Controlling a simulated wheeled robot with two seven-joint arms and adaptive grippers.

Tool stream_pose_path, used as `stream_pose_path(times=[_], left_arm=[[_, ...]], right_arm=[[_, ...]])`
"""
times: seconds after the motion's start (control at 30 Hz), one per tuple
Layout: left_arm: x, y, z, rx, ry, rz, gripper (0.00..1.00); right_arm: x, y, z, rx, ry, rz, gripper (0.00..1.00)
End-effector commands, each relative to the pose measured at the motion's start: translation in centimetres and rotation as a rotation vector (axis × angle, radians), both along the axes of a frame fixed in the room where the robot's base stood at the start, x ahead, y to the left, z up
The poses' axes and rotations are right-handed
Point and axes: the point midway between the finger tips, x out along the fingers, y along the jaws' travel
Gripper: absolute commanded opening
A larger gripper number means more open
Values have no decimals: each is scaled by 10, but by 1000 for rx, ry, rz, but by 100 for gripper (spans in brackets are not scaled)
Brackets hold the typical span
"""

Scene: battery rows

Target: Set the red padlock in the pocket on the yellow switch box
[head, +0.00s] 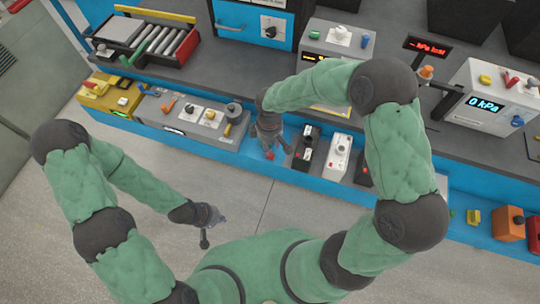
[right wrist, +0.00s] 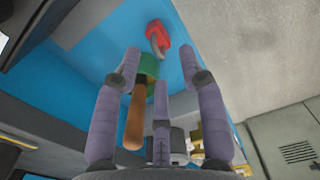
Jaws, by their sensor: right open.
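The red padlock (right wrist: 159,38) lies on the blue shelf edge, its grey shackle showing, just beyond the fingertips of my right gripper (right wrist: 165,72). In the head view the padlock (head: 269,155) shows as a small red spot below my right gripper (head: 268,147). That gripper is open, pointing down, with nothing held between its fingers. The yellow switch box (head: 108,94) stands at the far left of the blue shelf; its pocket is too small to make out. My left gripper (head: 206,236) hangs over the floor, apart from everything; its fingers are too small to read.
A green tool with an orange handle (right wrist: 135,120) lies close to my right fingers. A grey panel (head: 190,115) stands between the yellow box and my right gripper. Black and white switch units (head: 338,155) stand to the right. The floor (head: 240,190) in front is clear.

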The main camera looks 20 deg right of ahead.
Motion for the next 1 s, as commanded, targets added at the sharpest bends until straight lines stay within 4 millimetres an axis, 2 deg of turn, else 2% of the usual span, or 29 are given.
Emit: stream_pose_path(times=[0.03,0.23,0.53,0.57,0.6,0.7,1.0], left_arm=[[0,0,-6,0,0,0,0],[0,0,-18,0,1,0,0],[0,0,-19,0,0,0,0],[0,0,-19,0,0,0,0],[0,0,-19,0,0,0,0],[0,0,-19,0,0,0,0],[0,0,-19,0,0,0,0]], right_arm=[[0,-2,-10,0,3,-1,41],[2,-4,-38,-1,4,0,41],[3,-4,-43,1,1,0,41],[3,-4,-43,0,1,0,36],[3,-4,-43,0,1,0,24],[3,-4,-43,0,1,0,0],[2,-4,-43,0,2,0,0]])
